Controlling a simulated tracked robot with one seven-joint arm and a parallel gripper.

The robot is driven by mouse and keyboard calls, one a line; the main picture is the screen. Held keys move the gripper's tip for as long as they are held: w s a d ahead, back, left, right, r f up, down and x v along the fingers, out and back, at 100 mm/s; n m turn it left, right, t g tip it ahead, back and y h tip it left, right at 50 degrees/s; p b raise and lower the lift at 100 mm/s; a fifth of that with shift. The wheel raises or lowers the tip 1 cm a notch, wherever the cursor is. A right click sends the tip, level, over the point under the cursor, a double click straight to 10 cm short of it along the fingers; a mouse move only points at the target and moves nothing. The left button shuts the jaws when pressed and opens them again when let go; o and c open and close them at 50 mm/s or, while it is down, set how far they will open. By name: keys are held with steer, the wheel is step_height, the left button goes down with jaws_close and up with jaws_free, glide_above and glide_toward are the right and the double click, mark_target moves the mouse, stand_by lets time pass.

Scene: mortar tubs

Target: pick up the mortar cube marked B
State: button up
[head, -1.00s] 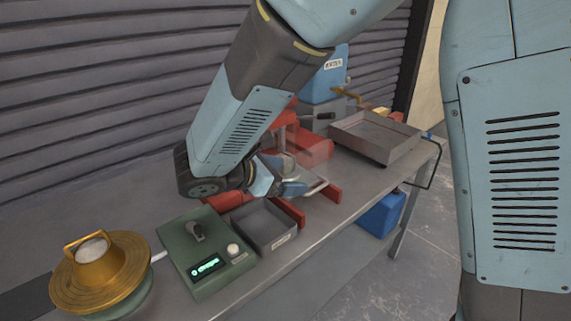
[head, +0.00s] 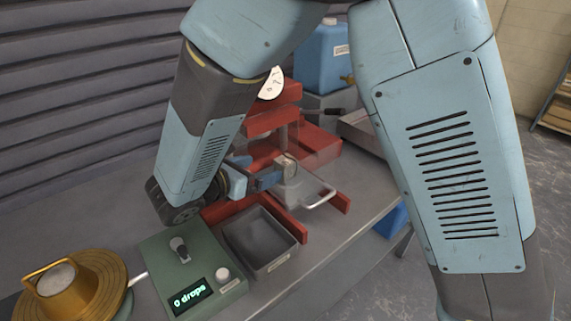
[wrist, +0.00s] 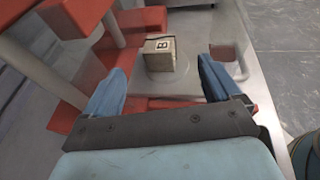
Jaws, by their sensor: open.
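My gripper (wrist: 160,68) is open. Its blue fingers stand to the left and right of the cube, apart from it, with nothing held.
A green control box (head: 190,265) reading "0 drops", an empty grey tray (head: 258,238) and a brass flow table (head: 75,290) stand in front. The red press (head: 272,122) rises close beside my gripper. A blue container (head: 323,60) stands behind.

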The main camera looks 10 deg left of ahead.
mark_target(285, 161)
steer(key=x, duration=1.1)
steer(key=shift+w+d+f, duration=0.1)
steer(key=shift+w+f, duration=0.1)
steer(key=shift+w, duration=0.05)
steer(key=shift+c, duration=0.5)
steer(key=c, duration=1.3)
steer(key=shift+r, duration=0.1)
